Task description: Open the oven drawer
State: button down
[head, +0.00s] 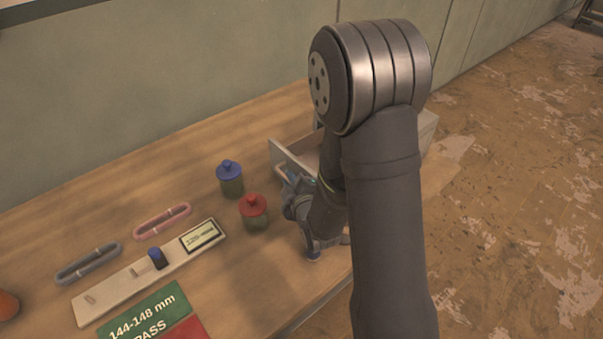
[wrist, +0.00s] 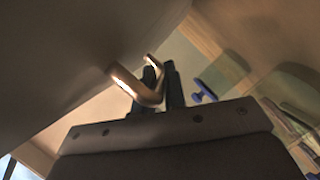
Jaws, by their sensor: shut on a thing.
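The oven (head: 428,130) is a pale box at the back right of the bench, mostly hidden behind my arm. Its drawer (head: 283,158) shows to the left of my arm, standing out from the box with part of its inside visible. In the wrist view a shiny metal bar handle (wrist: 122,82) runs between the dark fingers of my gripper (wrist: 160,84). My gripper is shut on this handle. In the head view my gripper (head: 286,178) is beside the drawer front, and the handle is hard to make out there.
A blue-lidded jar (head: 230,180) and a red-lidded jar (head: 254,212) stand close left of my gripper. A gauge board with a display (head: 200,236), a pink loop (head: 162,221), a grey loop (head: 89,263) and a green-and-red card (head: 150,315) lie further left.

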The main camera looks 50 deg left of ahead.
jog(key=shift+s, duration=0.45)
jog(key=c, duration=1.5)
grip_release()
jog(key=v, duration=1.2)
jog(key=shift+w+f, duration=0.1)
